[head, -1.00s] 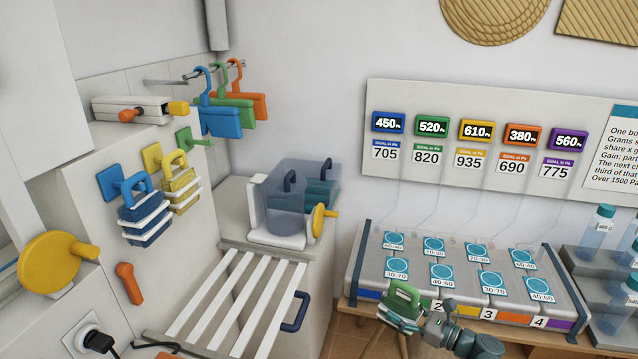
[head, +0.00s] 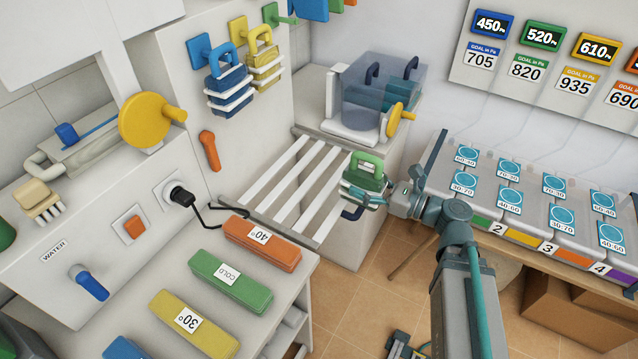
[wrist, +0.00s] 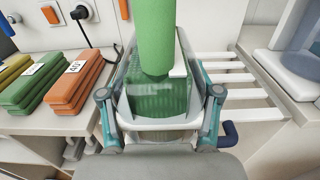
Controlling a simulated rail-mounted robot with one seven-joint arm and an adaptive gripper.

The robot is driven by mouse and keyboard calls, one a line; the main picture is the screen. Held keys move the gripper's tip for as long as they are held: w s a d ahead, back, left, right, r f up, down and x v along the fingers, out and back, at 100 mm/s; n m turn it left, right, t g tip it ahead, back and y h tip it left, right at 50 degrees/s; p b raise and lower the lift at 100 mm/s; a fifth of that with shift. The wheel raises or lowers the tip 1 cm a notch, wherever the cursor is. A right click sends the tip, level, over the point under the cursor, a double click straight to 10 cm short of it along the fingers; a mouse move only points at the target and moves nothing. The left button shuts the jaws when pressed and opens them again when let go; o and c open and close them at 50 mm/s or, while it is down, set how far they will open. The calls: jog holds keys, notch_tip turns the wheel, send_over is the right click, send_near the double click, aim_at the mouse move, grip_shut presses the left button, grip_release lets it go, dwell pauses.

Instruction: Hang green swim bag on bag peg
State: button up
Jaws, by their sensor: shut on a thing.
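The green swim bag (head: 364,172) has a green top with a handle and layered sides. My gripper (head: 385,196) is shut on it and holds it in the air, near the right end of the slatted rack. In the wrist view the bag (wrist: 157,40) sits between the two teal fingers, its green handle towards the top of the picture. The green bag peg (head: 282,14) is on the white wall panel, cut by the top edge of the head view. It is bare, up and left of my gripper.
A blue bag (head: 228,92) and a yellow bag (head: 264,70) hang on pegs left of the green one. The slatted rack (head: 300,185) and a clear tub (head: 380,95) lie between my gripper and the wall.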

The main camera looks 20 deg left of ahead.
jog(key=s+a+r, duration=0.1)
jog(key=a+r, duration=0.3)
jog(key=a, duration=0.3)
jog(key=shift+s+a, duration=0.25)
jog(key=shift+s, duration=0.1)
jog(key=shift+r, duration=0.1)
jog(key=w+a+f+p, duration=0.4)
jog(key=w+a+f, duration=0.3)
jog(key=w+f, duration=0.5)
jog(key=shift+a+f, duration=0.15)
jog(key=shift+f, duration=0.2)
